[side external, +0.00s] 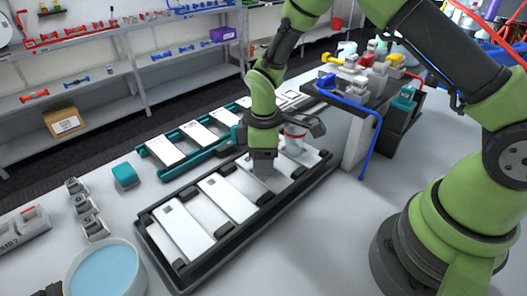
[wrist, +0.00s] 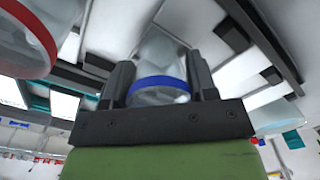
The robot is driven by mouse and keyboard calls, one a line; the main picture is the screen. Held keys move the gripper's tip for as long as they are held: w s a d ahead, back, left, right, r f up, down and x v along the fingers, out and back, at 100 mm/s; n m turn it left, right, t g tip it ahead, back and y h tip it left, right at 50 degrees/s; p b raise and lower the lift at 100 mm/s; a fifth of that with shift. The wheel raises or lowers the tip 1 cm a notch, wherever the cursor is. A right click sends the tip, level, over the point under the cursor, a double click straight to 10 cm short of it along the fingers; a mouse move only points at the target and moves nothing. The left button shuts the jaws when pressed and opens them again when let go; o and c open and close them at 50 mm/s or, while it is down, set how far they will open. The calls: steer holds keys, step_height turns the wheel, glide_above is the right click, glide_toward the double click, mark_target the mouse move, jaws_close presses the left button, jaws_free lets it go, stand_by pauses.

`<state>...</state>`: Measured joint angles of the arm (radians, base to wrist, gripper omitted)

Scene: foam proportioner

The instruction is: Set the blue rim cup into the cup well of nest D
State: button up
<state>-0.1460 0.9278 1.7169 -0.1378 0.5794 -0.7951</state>
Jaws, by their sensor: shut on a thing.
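My gripper (wrist: 160,88) is shut on the blue rim cup (wrist: 158,68), a clear cup with a blue band, which sits between the two dark fingers in the wrist view. In the side view my gripper (side external: 263,160) is low over the dark tray (side external: 150,245) with white plates, and the held cup is hidden there. A red rim cup (side external: 294,138) stands just right of my gripper; it also shows large at the upper left in the wrist view (wrist: 28,35). I cannot read any nest letter, and the well below the held cup is hidden.
A teal rack (side external: 170,165) with white plates lies behind the tray. A round tub with a light blue top (side external: 105,275) stands at the front left. A stand with coloured valves (side external: 355,80) and a blue pipe (side external: 368,145) is to the right.

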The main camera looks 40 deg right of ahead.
steer(key=o, duration=1.3)
step_height(320, 180, up, 8)
stand_by(0.4)
steer(key=s+d+r+m+t+y, duration=0.1)
steer(key=s+r+m+t, duration=0.15)
steer(key=r, duration=0.45)
steer(key=s+d+r+m+t, duration=0.1)
steer(key=s+r+m, duration=0.3)
steer(key=r, duration=0.2)
steer(key=s+r+m+t, duration=0.1)
steer(key=s+m, duration=0.1)
steer(key=s, duration=0.2)
steer(key=s+r+m+t, duration=0.1)
steer(key=s+r+m, duration=0.1)
steer(key=s, duration=0.2)
steer(key=s+r+m+t+y, duration=0.1)
steer(key=s+m, duration=0.1)
steer(key=s, duration=0.2)
steer(key=shift+s+d+r+m+t, duration=0.15)
steer(key=shift+s+r+m+t, duration=0.15)
steer(key=shift+r+t, duration=0.1)
